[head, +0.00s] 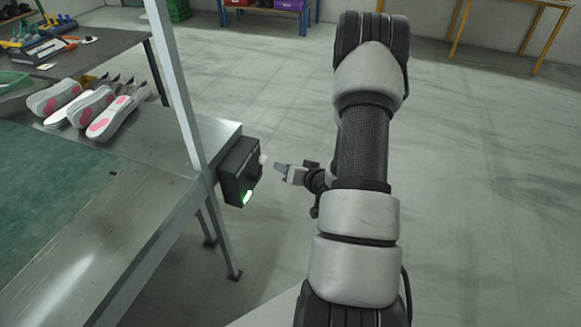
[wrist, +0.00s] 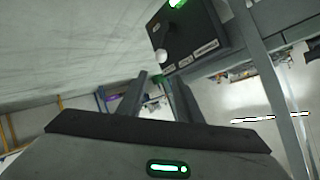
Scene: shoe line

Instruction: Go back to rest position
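My gripper (head: 281,170) is at the end of my arm, just right of a black switch box (head: 238,172) on the table's end. The box has a white knob (head: 263,160) and a lit green light (head: 247,197). In the wrist view, the two fingers (wrist: 155,80) stand apart with an empty gap between them. The box (wrist: 195,35) shows beyond the fingertips there, with its white knob (wrist: 162,56) close to them. The knob and fingers look apart.
A metal post (head: 180,90) rises beside the box at the table's corner. Several white shoes with pink soles (head: 110,118) lie on the metal table (head: 165,160), near a green mat (head: 50,190). The floor right of my arm is clear.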

